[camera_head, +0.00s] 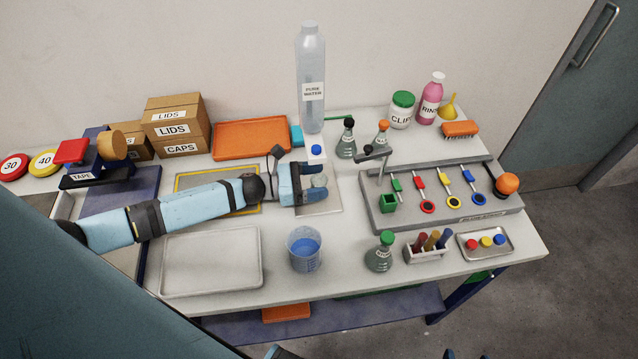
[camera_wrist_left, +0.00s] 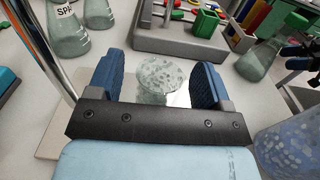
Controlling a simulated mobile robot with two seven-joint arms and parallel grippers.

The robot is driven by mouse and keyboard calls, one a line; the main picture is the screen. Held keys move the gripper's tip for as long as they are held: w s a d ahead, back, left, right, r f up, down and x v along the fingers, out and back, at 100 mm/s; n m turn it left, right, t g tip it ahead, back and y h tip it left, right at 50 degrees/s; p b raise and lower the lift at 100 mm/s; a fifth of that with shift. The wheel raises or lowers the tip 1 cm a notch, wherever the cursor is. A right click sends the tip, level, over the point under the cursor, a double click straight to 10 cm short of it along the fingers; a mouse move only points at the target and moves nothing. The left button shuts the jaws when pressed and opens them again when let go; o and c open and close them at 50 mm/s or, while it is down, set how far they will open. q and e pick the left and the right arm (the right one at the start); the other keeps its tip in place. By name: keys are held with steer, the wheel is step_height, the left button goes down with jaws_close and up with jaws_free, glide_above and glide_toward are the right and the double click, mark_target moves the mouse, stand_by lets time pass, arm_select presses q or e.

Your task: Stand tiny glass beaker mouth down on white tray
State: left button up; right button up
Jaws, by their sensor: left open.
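The tiny glass beaker (camera_head: 320,182) is small and clear, standing on a flat grey plate (camera_head: 322,204) right of the table's middle. My left gripper (camera_head: 306,184) is open around it. In the left wrist view the beaker (camera_wrist_left: 162,78) is between the blue fingers of the gripper (camera_wrist_left: 163,88), with a gap visible at each side. Its round top faces the camera; I cannot tell whether that is the mouth or the base. The white tray (camera_head: 211,288) lies empty at the front left of the table.
A beaker of blue liquid (camera_head: 305,250) stands right of the tray, and a green-capped flask (camera_head: 380,254) beyond it. The tall water bottle (camera_head: 311,80) rises behind my gripper. A grey tool rack (camera_head: 440,212) is to the right. An orange tray (camera_head: 252,138) lies behind my arm.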

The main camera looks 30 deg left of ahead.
arm_select(q)
steer(key=shift+x, duration=1.25)
steer(key=c, duration=1)
steer(key=shift+r, duration=0.1)
steer(key=shift+r, duration=0.45)
steer(key=shift+s+a+r+b, duration=0.2)
steer(key=shift+a+r+b, duration=0.05)
steer(key=shift+r, duration=0.3)
steer(key=shift+s+a+r+b, duration=0.15)
steer(key=shift+a+r+b, duration=0.1)
steer(key=shift+r, duration=0.25)
steer(key=b+v, duration=0.2)
steer(key=v, duration=1.3)
steer(key=shift+s+b, duration=0.15)
steer(key=shift+b, duration=0.25)
steer(key=shift+v, duration=0.85)
